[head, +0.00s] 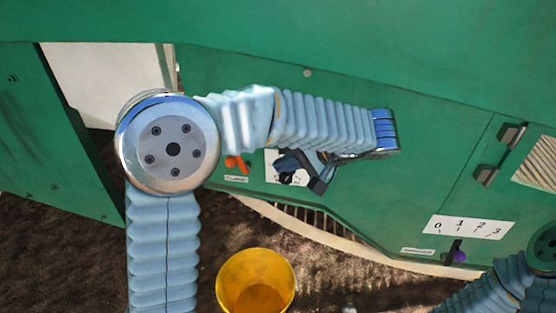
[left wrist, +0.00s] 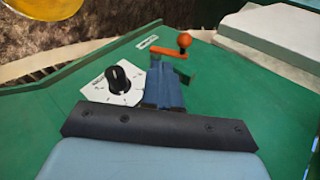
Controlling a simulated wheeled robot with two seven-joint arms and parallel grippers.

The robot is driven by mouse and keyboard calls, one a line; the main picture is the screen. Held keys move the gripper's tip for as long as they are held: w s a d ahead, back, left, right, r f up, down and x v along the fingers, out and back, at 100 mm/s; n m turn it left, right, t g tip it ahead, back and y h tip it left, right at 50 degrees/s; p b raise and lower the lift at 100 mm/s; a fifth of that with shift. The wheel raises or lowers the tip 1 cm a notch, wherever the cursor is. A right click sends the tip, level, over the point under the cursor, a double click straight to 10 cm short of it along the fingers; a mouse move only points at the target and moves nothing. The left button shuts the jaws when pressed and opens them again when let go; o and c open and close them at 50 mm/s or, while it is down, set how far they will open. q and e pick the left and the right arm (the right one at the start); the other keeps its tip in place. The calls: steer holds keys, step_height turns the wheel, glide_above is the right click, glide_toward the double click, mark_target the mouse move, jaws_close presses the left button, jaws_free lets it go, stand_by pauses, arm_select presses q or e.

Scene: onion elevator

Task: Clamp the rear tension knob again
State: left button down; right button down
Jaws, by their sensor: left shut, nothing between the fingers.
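An orange crank-like handle (head: 237,162) sits on the green panel, with a small white label below it. It also shows in the left wrist view (left wrist: 184,41), just beyond my fingertips. A black pointer knob (left wrist: 119,77) on a white dial plate (left wrist: 97,91) lies left of my fingers there. The plate (head: 271,168) is partly hidden in the head view. A purple knob (head: 459,256) on a dark lever stands under a 0-to-3 scale. I cannot tell which is the rear tension knob. My left gripper (left wrist: 168,66) is shut and empty. My right gripper is out of view.
The 0-to-3 scale (head: 468,227) and dark hinges (head: 511,135) are on the panel's right part. A yellow bucket (head: 256,284) stands on the brown soil below. A separate green panel (head: 50,140) is at the left. My right arm shows at lower right.

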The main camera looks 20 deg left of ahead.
mark_target(226, 163)
arm_select(q)
steer(key=a+f, duration=0.4)
steer(key=a, duration=0.6)
steer(key=shift+w+p, duration=0.4)
steer(key=shift+p, duration=0.05)
steer(key=shift+s+a+h, duration=0.1)
steer(key=shift+a+h, duration=0.2)
steer(key=shift+h, duration=0.2)
steer(key=h, duration=0.1)
steer(key=a+h+b, duration=0.1)
steer(key=a, duration=0.1)
steer(key=shift+s+n+t+h, duration=0.25)
steer(key=shift+n+t+h, duration=0.05)
steer(key=shift+h, duration=0.1)
steer(key=h, duration=0.1)
steer(key=a+h, duration=0.1)
steer(key=a+h+b, duration=0.1)
steer(key=shift+s+a+f+n+t+h, duration=0.1)
steer(key=shift+s+a+n+t+h, duration=0.05)
steer(key=shift+s+n+t+h, duration=0.15)
steer(key=a+h, duration=0.1)
steer(key=a+f+t+h, duration=0.1)
steer(key=h, duration=0.1)
steer(key=a+f+h+b, duration=0.1)
steer(key=h, duration=0.1)
steer(key=shift+s+f+n, duration=0.2)
steer(key=shift+s+n, duration=0.1)
